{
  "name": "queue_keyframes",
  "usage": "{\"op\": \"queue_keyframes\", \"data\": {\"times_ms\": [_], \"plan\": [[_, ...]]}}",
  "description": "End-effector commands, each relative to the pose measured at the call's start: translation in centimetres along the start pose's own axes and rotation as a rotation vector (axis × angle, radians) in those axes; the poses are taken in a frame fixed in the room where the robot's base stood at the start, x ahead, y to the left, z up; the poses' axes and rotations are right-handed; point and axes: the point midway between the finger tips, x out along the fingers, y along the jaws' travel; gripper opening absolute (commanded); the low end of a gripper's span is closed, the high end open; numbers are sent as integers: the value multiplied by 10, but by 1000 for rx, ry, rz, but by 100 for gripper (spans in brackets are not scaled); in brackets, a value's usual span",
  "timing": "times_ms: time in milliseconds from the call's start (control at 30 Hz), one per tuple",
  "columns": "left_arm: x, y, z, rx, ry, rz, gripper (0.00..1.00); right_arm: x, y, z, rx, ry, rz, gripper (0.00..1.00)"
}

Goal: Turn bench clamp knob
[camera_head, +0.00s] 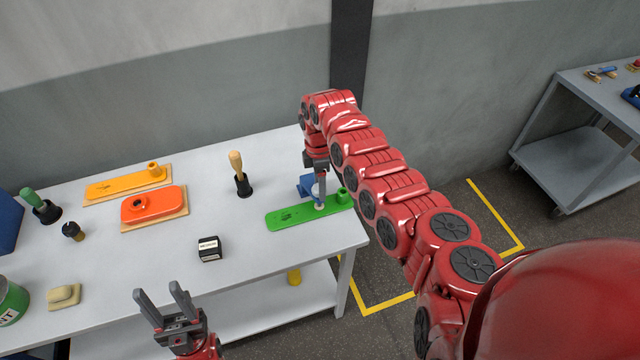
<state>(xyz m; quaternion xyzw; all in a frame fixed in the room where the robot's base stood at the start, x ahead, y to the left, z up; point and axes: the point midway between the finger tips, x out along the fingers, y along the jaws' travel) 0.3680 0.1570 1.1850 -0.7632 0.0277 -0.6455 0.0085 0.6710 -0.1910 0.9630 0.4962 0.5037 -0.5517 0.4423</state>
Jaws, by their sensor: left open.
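The blue bench clamp (306,187) stands near the right end of the table, at the back edge of a green plate (290,216). A pale round foot of the clamp rests on the plate. My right gripper (320,186) points down over the clamp from above, at the end of the red arm. Its fingers overlap the clamp, and the knob is hidden or too small to make out. I cannot tell whether the fingers are shut on it. My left gripper (158,288) is open and empty, at the table's front edge, well away from the clamp.
On the grey table (120,240) are a wooden-handled tool (236,162) in a black holder, an orange block (154,205), a yellow plate (125,183), a small black-and-white box (209,249) and a green can (10,300). The table's middle is mostly clear.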

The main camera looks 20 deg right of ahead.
Motion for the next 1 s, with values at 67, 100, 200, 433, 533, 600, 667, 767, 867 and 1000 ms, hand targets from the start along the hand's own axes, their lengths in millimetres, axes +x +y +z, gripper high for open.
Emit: {"op": "queue_keyframes", "data": {"times_ms": [67,100,200,433,533,600,667,767,867,1000], "plan": [[0,0,0,0,0,0,50,0,0,0,0,0,0,44],[0,0,0,0,0,0,50,0,0,0,0,0,0,36],[0,0,0,0,0,0,50,0,0,0,0,0,0,18],[-2,0,0,0,0,0,50,1,0,0,30,4,1,0],[-4,0,1,0,0,0,50,0,0,0,101,13,2,0],[-4,0,1,0,0,0,50,-1,0,1,132,16,3,0],[-4,0,1,0,0,0,50,-1,0,1,141,16,3,0],[-4,0,1,0,0,0,50,-2,0,1,141,16,2,0],[-4,0,1,0,0,0,50,-2,0,1,141,16,2,0],[-4,0,1,0,0,0,50,-1,0,1,140,16,2,76]]}}
